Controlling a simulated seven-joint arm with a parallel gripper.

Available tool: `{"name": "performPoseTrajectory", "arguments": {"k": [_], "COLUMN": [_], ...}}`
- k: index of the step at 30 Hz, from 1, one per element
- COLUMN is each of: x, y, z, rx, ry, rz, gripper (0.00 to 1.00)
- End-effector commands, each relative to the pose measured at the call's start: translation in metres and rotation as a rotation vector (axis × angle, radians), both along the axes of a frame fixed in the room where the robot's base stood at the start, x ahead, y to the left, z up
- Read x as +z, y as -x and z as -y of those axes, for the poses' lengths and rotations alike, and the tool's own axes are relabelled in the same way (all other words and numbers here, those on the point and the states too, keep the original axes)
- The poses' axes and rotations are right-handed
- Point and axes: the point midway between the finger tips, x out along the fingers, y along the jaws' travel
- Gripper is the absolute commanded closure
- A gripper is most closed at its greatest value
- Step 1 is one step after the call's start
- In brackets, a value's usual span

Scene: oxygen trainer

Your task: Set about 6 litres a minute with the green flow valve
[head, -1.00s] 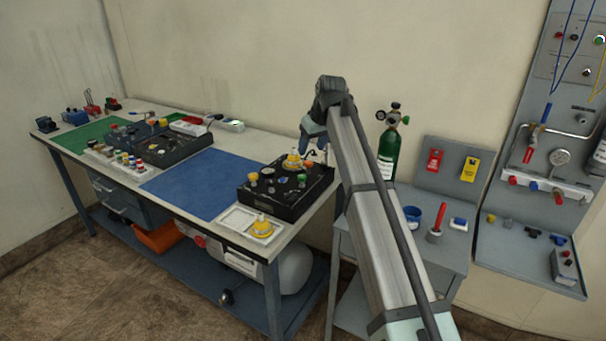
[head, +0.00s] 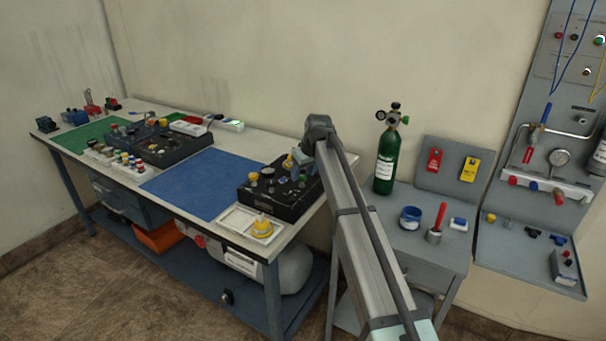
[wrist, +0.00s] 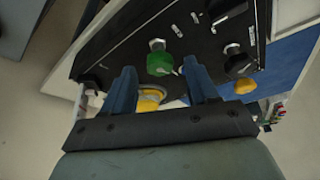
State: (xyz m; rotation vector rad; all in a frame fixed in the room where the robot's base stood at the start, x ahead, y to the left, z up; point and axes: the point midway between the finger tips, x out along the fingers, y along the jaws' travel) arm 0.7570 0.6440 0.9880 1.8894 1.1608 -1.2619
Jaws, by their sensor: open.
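A green knob (wrist: 160,65) stands on the black trainer panel (wrist: 115,50) in the wrist view. My gripper (wrist: 159,68) is open, its two blue fingers on either side of the green knob, with nothing clasped. A gap shows between the knob and each finger; whether the tips reach its height I cannot tell. A yellow knob (wrist: 150,101) lies between the fingers, closer to the palm and partly hidden. In the head view the black trainer box (head: 262,197) is at the bench's right end, and my gripper (head: 301,160) is over its back right part.
A green cylinder (head: 385,165) with a regulator stands on the grey side table (head: 415,245). A white tray (head: 235,220) with a yellow knob lies in front of the box.

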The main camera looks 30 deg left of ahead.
Motion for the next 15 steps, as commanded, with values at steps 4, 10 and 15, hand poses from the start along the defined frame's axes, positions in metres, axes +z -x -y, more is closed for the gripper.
{"name": "performPoseTrajectory", "arguments": {"k": [4,10,15], "x": [-0.0079,-0.0103,-0.0101], "y": [-0.0015,-0.0017,-0.0017], "z": [-0.0029,-0.0036,-0.0036], "rx": [0.000,0.000,0.000], "ry": [0.001,0.000,0.000], "rz": [0.000,0.000,0.000], "gripper": [0.42,0.42,0.44]}}
